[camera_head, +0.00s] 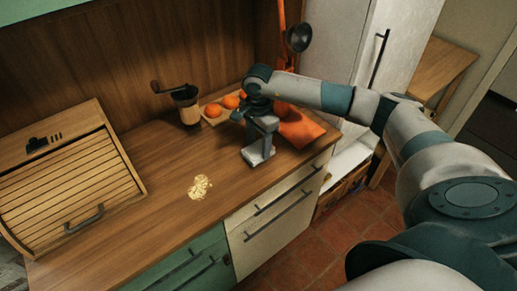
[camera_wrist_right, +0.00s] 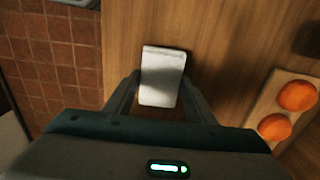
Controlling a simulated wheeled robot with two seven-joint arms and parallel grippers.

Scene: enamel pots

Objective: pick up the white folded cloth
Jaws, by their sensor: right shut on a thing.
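The white folded cloth (camera_head: 257,157) is near the front right part of the wooden counter, below my right gripper (camera_head: 262,140). In the right wrist view the cloth (camera_wrist_right: 162,66) is a small pale rectangle between the two fingers of my right gripper (camera_wrist_right: 160,92). The gripper is shut on the cloth, with one finger at each side. The near end of the cloth lies toward the gripper body. I cannot tell whether the cloth touches the counter. My left gripper is not in view.
A board with oranges (camera_head: 213,111) lies behind the gripper, and an orange cloth (camera_head: 300,128) is right of it. A hand grinder (camera_head: 186,103), a yellowish crumbly pile (camera_head: 199,187) and a bread box (camera_head: 65,180) stand left. The counter between is clear.

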